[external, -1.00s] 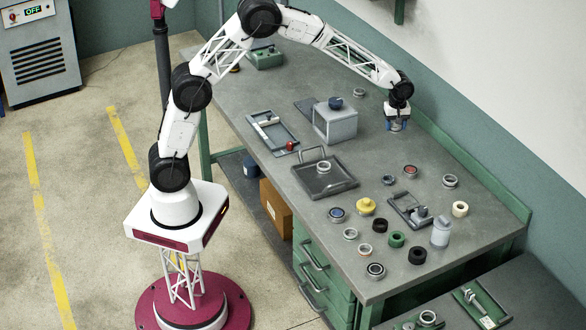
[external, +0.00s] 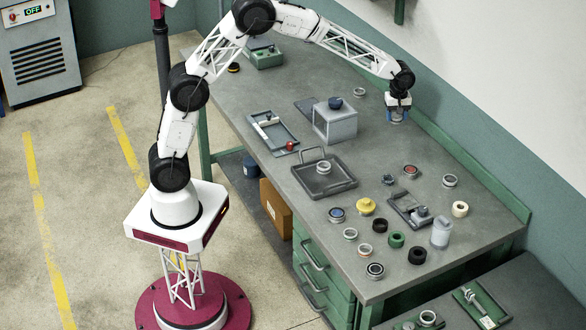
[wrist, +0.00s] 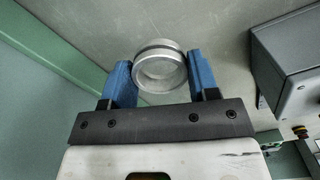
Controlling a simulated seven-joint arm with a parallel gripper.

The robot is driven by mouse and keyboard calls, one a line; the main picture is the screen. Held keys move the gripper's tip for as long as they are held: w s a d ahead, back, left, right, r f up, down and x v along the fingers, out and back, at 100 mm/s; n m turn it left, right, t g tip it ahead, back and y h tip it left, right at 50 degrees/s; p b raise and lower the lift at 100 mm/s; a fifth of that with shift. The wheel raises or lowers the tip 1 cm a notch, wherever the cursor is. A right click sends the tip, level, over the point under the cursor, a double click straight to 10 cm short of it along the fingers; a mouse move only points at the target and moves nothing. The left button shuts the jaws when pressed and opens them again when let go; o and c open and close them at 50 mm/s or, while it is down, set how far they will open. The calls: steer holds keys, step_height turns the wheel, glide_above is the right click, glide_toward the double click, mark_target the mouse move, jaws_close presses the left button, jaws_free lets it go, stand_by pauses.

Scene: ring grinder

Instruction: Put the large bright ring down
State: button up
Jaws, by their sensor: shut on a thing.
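In the wrist view, my gripper (wrist: 160,80) has its two blue fingers shut on a large bright ring (wrist: 161,70), one finger on each side. The ring is pale silver metal with a dark groove around it. In the external view, my gripper (external: 397,115) is over the far right part of the bench, near the wall. There the ring is small and mostly hidden by the fingers. I cannot tell whether it touches the bench top.
A grey box with a blue knob (external: 335,122) stands to the left. A dark tray (external: 345,184) holding a ring (external: 323,167) is nearer the front. Several rings and a yellow part (external: 366,206) lie further right.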

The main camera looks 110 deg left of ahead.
steer(key=shift+d, duration=0.1)
steer(key=s+d+m, duration=0.1)
steer(key=s+d, duration=0.5)
steer(key=d, duration=0.6)
steer(key=s+d+f+m, duration=0.1)
steer(key=s+d, duration=0.7)
steer(key=s, duration=0.1)
steer(key=s+d+f+m, duration=0.1)
steer(key=s+d, duration=0.8)
steer(key=s+d+f+m, duration=0.2)
steer(key=s+d, duration=0.7)
steer(key=s, duration=0.1)
steer(key=shift+s+d, duration=0.1)
steer(key=shift+d, duration=0.05)
glide_above(324, 186)
steer(key=shift+f, duration=0.8)
steer(key=shift+f, duration=1.75)
steer(key=shift+f, duration=0.15)
